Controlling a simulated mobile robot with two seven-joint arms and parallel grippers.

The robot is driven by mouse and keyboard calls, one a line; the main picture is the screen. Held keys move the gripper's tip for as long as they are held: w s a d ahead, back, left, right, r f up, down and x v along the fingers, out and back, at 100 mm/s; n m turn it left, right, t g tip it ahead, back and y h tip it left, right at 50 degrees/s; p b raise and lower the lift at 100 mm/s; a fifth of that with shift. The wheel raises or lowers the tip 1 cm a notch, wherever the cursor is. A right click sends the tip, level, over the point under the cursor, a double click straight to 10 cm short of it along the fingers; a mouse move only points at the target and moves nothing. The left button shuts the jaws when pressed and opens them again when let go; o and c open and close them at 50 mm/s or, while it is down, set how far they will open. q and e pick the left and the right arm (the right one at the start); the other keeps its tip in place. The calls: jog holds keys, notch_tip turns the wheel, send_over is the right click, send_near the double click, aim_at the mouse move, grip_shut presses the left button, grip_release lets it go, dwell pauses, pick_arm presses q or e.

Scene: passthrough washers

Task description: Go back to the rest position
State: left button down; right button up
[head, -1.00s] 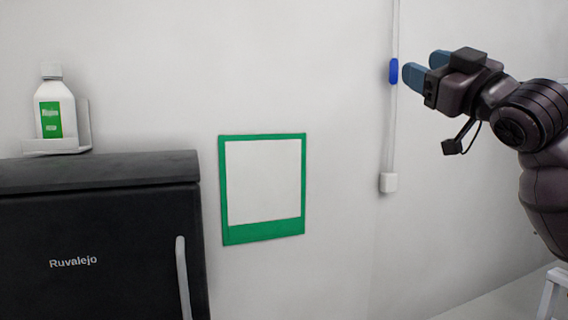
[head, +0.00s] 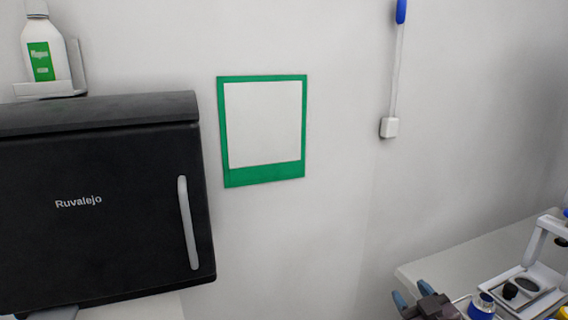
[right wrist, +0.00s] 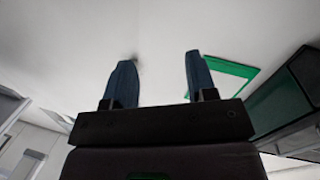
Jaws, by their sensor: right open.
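My right gripper (head: 412,298) is low in the head view, near the edge of a white worktop at the lower right. In the right wrist view its two blue fingers (right wrist: 160,65) stand apart with nothing between them. A small blue-grey shape at the bottom left edge of the head view may be the tip of my left gripper (head: 62,312); too little shows to tell its jaws.
A black Ruvalejo washer (head: 110,220) with a grey handle is at left, below a shelved bottle (head: 42,50). A green-framed panel (head: 262,180) and a blue-handled cord (head: 401,10) are on the wall. A microscope-like device (head: 530,280) stands on the worktop (head: 440,262).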

jog(key=s+f+m+g+h, duration=0.3)
jog(key=s+f+m+g, duration=0.1)
jog(key=s+f, duration=1.8)
jog(key=shift+s+d+f+g, duration=0.3)
jog(key=shift+s+d+g, duration=0.1)
jog(key=shift+s+g, duration=0.5)
